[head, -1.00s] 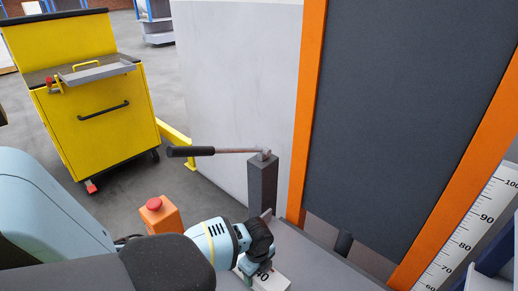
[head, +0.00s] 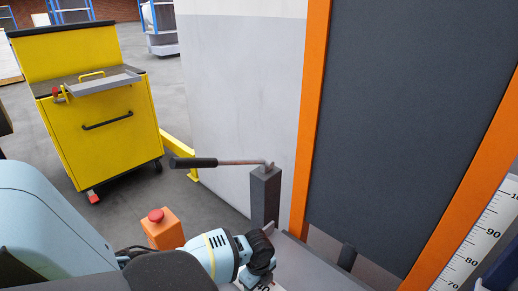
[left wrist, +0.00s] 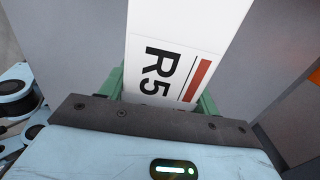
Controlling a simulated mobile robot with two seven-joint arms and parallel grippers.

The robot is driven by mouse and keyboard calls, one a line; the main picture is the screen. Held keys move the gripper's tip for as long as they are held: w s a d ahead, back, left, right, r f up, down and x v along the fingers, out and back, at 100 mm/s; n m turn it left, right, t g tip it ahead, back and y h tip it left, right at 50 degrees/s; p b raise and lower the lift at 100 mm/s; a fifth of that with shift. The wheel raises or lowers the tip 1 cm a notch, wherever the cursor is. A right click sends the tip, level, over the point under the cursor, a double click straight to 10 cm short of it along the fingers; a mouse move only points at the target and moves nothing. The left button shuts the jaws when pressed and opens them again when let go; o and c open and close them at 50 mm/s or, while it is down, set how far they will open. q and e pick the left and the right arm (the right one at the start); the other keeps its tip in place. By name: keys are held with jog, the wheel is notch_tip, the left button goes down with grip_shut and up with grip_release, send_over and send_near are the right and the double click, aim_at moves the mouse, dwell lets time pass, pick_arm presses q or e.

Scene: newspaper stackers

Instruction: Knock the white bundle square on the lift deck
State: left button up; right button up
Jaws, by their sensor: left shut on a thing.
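In the left wrist view a white block (left wrist: 185,35) with a label reading R5 and a red stripe stands between the green fingers of my left gripper (left wrist: 162,95). The gripper is shut on it. I cannot tell whether this block is the white bundle or part of something else. In the head view my left gripper (head: 258,279) is at the bottom edge, over a grey surface (head: 315,268) that may be the lift deck. Only a sliver of white shows under it there. My right gripper is not in view.
A dark panel (head: 410,120) in an orange frame (head: 312,110) rises behind, with a numbered scale (head: 480,240) at right. A lever with a black handle (head: 193,162) sits on a grey post (head: 265,195). A yellow cart (head: 105,120) and an orange emergency-stop box (head: 163,232) are left.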

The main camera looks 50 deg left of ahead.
pick_arm(q)
jog(key=shift+a+r, duration=0.1)
jog(key=shift+a, duration=0.4)
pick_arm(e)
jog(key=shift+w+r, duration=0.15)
pick_arm(q)
jog(key=shift+a, duration=0.9)
dwell(0.5)
jog(key=shift+s+a, duration=0.1)
jog(key=shift+a, duration=0.2)
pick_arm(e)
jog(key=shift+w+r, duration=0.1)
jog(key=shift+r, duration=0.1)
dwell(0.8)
pick_arm(q)
jog(key=shift+d+p, duration=0.15)
jog(key=shift+p, duration=0.15)
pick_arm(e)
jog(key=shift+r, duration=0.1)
pick_arm(q)
jog(key=shift+d, duration=0.55)
jog(key=shift+w+d+p, duration=0.25)
jog(key=shift+d+p, duration=0.3)
jog(key=shift+d, duration=0.75)
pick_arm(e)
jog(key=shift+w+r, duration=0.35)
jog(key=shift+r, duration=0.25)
pick_arm(q)
jog(key=shift+r, duration=0.1)
